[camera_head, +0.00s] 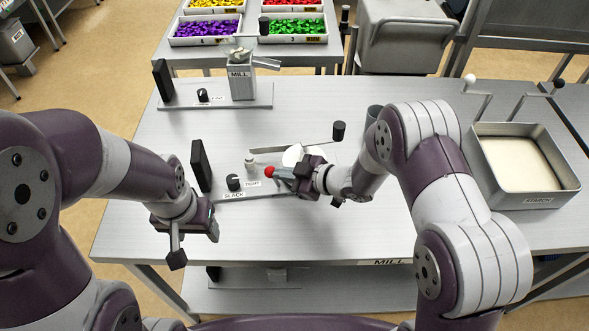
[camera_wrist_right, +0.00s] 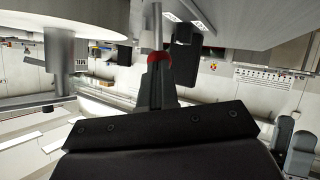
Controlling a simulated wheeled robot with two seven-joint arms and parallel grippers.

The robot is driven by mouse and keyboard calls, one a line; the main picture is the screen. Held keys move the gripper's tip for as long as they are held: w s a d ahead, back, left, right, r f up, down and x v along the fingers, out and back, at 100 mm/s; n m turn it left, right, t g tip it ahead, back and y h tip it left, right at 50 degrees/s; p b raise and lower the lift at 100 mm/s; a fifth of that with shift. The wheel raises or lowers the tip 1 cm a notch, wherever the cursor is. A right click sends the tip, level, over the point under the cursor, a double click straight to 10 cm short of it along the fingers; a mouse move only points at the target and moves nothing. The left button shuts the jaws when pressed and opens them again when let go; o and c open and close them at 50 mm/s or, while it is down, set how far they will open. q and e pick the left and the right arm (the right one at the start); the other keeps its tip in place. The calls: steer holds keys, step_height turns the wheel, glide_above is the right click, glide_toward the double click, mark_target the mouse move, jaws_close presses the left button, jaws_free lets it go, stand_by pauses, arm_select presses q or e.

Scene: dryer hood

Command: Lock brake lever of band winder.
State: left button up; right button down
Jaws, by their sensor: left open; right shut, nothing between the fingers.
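A red ball knob (camera_head: 273,167), seemingly the brake lever's end, is at the fingertips of my right gripper (camera_head: 280,172). In the right wrist view the red knob (camera_wrist_right: 159,59) shows just beyond the shut fingers, on a grey rod; I cannot tell whether they touch. My left gripper (camera_head: 195,241) is open and empty, left of the winder near the table's front.
Trays of coloured pieces (camera_head: 208,29) stand on a farther table. A metal pan (camera_head: 540,195) sits at the right. The table front (camera_head: 330,235) is mostly clear.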

steer(key=shift+s+a+n+h, duration=0.15)
steer(key=shift+a+n+h, duration=0.55)
steer(key=shift+a+h, duration=0.9)
steer(key=shift+d+f, duration=0.1)
steer(key=shift+d, duration=0.15)
steer(key=shift+d+f, duration=0.3)
steer(key=shift+d, duration=0.3)
steer(key=shift+r, duration=0.1)
